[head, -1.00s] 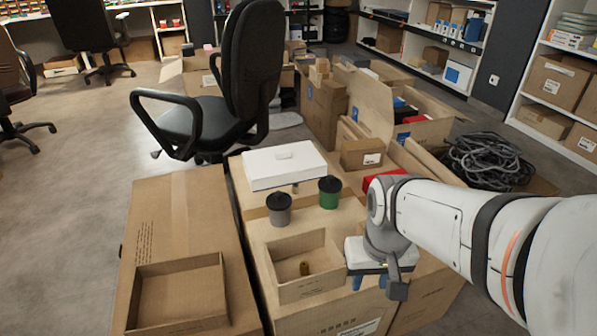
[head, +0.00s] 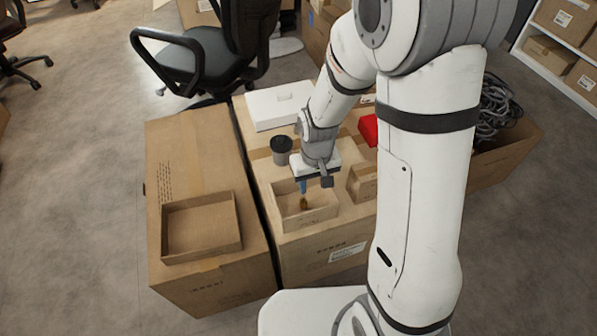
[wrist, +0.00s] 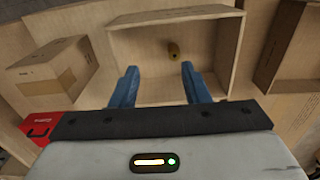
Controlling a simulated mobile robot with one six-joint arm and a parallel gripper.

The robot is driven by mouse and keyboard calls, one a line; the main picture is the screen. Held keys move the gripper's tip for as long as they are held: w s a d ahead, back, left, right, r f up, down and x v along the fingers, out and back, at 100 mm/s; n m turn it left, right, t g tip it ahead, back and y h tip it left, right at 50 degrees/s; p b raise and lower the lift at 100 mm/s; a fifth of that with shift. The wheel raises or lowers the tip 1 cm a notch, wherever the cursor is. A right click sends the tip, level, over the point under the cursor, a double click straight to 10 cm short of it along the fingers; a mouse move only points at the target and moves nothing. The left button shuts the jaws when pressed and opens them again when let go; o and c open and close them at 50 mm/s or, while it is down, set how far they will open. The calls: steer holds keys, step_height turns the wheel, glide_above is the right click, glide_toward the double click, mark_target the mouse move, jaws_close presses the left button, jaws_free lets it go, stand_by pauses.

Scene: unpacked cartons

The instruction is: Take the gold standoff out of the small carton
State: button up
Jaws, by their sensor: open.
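The gold standoff (head: 304,203) stands inside the small open carton (head: 291,223) on top of a large box. In the wrist view the standoff (wrist: 173,50) shows whole, near the carton's upper wall, and the carton's rim (wrist: 180,14) frames it. My gripper (head: 303,187) is over the small carton, pointing down. Its blue fingers are apart and empty. In the wrist view the fingertips of my gripper (wrist: 160,69) lie below the standoff in the picture, with the standoff above the gap and slightly right of its middle. I see no contact.
A grey cup with a black lid (head: 281,150) and a white box (head: 278,106) stand behind the small carton. A small brown box (head: 363,184) is on its right, a red box (head: 368,129) farther back. A shallow open carton (head: 202,228) lies left, across a gap.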

mark_target(304, 201)
steer(key=shift+w+a+f+p, duration=0.15)
steer(key=shift+a+f+p, duration=0.2)
steer(key=shift+a+f, duration=0.15)
steer(key=shift+w+a+f+p, duration=0.15)
steer(key=shift+a+f+p, duration=0.2)
steer(key=shift+a, duration=0.2)
step_height(304, 201, down, 3)
steer(key=shift+r+b, duration=0.1)
steer(key=shift+b, duration=0.5)
step_height(304, 201, down, 5)
steer(key=shift+a+b, duration=0.15)
steer(key=shift+b, duration=0.8)
steer(key=shift+c, duration=0.3)
jaws_close()
